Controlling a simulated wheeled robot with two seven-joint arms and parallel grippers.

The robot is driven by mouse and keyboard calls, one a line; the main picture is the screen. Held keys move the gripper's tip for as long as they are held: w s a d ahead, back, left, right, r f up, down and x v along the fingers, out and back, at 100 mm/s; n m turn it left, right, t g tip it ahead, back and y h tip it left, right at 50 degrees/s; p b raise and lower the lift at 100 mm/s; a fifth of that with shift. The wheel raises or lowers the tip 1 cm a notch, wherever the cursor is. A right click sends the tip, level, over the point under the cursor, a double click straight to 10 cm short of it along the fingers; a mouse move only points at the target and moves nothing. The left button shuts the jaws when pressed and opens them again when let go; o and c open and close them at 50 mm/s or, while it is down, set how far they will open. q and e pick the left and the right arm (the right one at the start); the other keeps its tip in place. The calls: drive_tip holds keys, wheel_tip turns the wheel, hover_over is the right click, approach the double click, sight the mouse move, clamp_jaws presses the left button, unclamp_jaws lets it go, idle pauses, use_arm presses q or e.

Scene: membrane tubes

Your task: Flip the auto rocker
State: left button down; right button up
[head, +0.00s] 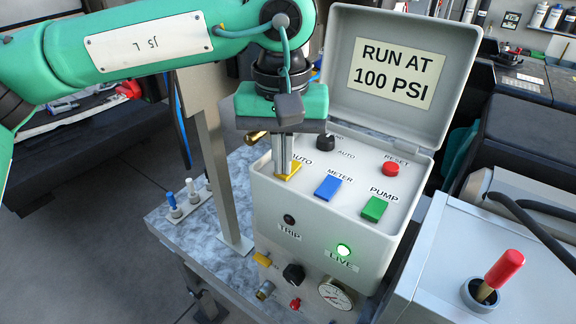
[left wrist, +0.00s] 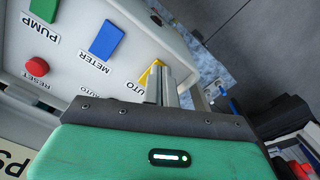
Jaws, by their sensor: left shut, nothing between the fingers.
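The yellow auto rocker (head: 288,171) is on the top panel of the grey control box (head: 330,225), at the left of a row of rockers. My left gripper (head: 284,172) points down with its shut fingertips at the rocker, touching or just above it. The fingers hide part of the rocker. In the left wrist view the yellow rocker (left wrist: 150,74) shows beside the shut fingers (left wrist: 160,72). Which way it is tilted is hard to tell. My right gripper is not in view.
A blue meter rocker (head: 328,187), green pump rocker (head: 374,208), red reset button (head: 390,169) and black knob (head: 325,142) share the panel. The open lid (head: 400,75) stands behind. A green light (head: 343,250) is lit on the front; the trip lamp (head: 289,220) is dark.

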use_arm(q)
drive_tip(key=shift+r+p, duration=1.8)
drive_tip(key=shift+r, duration=1.65)
